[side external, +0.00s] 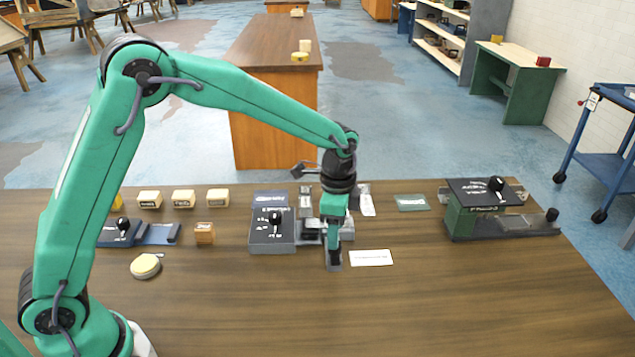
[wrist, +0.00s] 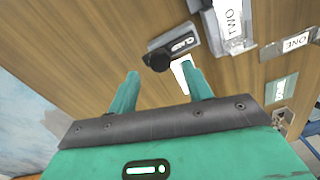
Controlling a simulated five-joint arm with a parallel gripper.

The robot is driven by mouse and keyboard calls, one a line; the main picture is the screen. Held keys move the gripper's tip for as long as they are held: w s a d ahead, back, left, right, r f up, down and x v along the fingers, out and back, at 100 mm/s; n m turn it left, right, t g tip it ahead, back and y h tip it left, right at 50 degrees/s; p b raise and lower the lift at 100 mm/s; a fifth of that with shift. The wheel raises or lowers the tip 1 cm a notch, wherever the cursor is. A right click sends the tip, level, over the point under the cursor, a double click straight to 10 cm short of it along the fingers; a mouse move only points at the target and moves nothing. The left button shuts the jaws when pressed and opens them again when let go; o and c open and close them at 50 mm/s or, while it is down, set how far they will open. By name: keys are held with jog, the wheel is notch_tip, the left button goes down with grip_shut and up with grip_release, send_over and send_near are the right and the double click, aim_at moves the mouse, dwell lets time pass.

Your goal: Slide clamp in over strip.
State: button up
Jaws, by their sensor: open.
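My gripper (side external: 335,252) points down low over the middle of the table, with a dark flat piece at its tips. In the wrist view its two green fingers (wrist: 160,72) are apart with nothing held between them. The clamp (wrist: 170,48), a grey block with a lettered label and a black knob, lies just beyond the fingertips. A narrow white strip (wrist: 181,76) shows beside the right finger, partly hidden by it. In the side view I cannot make out the clamp apart from the gripper.
A grey box with a black knob (side external: 270,238) stands left of my gripper. A white card (side external: 371,257) lies to its right. A green plate (side external: 411,202) and a green device (side external: 462,222) are farther right. Several pale blocks stand at the left. The front right table is clear.

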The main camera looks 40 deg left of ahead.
jog(key=shift+f, duration=1.7)
grip_shut()
